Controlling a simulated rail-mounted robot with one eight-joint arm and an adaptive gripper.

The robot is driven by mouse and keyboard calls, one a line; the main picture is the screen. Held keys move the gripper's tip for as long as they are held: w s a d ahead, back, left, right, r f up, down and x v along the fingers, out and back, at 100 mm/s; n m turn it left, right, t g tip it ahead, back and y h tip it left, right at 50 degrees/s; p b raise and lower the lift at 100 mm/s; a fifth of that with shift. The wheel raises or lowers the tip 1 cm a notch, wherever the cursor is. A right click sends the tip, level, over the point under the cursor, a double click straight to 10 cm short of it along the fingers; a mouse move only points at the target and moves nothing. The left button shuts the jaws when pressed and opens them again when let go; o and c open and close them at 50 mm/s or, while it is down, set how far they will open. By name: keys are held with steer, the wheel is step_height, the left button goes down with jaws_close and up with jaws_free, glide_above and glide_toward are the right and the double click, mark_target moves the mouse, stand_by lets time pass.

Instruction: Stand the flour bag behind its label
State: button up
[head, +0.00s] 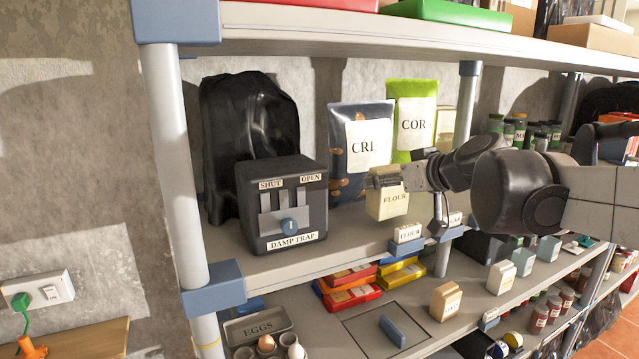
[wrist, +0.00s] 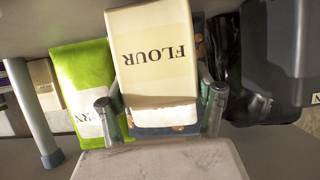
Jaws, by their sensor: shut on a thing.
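The cream flour bag (head: 388,205), marked FLOUR, is upright on the middle shelf level in the head view, behind and slightly left of the small FLOUR label (head: 408,234) at the shelf's front edge. My gripper (head: 384,178) is shut on the bag's upper part. I cannot tell whether its base touches the shelf. In the wrist view the bag (wrist: 157,55) appears upside down between the two fingers of my gripper (wrist: 160,112). The label is not clear in that view.
A blue CRL bag (head: 346,180) and a green COR bag (head: 425,95) stand behind the flour bag. The black DAMP TRAP box (head: 262,190) stands to the left. Dark jars (head: 515,130) stand right, beyond my arm. Bare shelf (head: 350,235) lies between box and label.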

steer(key=shift+f, duration=0.8)
steer(key=shift+f, duration=0.2)
steer(key=o, duration=1.5)
steer(key=shift+r, duration=0.15)
